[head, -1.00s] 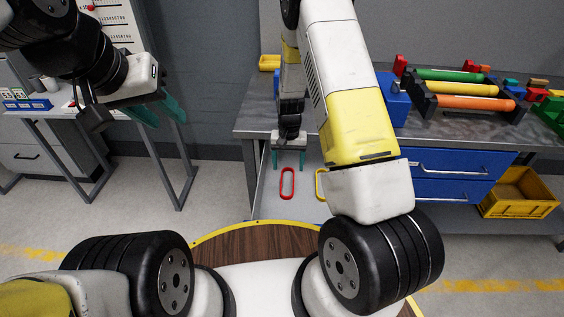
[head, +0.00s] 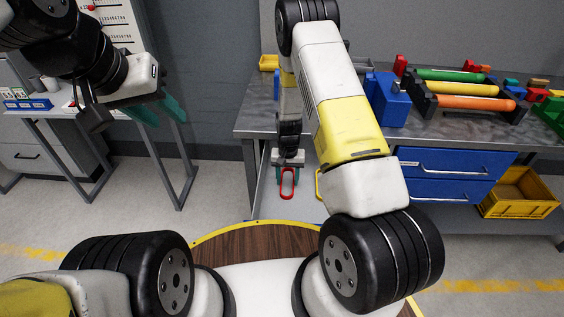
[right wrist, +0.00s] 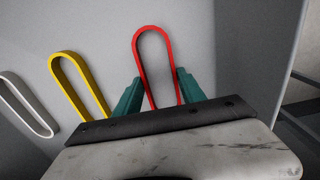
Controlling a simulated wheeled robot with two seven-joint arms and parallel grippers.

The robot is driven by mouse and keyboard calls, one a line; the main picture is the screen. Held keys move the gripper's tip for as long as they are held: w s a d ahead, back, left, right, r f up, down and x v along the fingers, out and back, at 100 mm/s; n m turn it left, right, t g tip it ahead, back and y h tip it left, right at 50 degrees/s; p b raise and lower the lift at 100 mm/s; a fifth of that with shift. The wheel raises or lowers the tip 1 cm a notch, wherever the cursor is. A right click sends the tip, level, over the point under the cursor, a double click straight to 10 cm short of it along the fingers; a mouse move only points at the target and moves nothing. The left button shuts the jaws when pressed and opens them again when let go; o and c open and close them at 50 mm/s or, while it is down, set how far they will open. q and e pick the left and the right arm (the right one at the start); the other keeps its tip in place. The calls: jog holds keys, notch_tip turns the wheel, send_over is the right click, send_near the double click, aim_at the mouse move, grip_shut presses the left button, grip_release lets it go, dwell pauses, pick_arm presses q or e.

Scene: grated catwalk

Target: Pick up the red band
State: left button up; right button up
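The red band (head: 288,197) is a long narrow loop lying on a light grey surface in front of the workbench; it also shows in the right wrist view (right wrist: 172,62). My right gripper (head: 288,174) is low over its far part. In the right wrist view my right gripper (right wrist: 159,78) has its two teal fingers apart, one on each side of the band, with a small gap visible. The near end of the band in that view is hidden behind the gripper body. My left gripper (head: 159,112) is open and empty, far off at the left.
A yellow band (right wrist: 63,54) and a white band (right wrist: 38,106) lie left of the red one in the right wrist view. A grey wall (right wrist: 252,55) stands close on the right. The workbench (head: 262,118) carries coloured rollers and a blue box (head: 388,100).

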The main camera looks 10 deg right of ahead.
jog(key=c, duration=0.8)
jog(key=shift+o, duration=0.2)
jog(key=shift+r, duration=0.1)
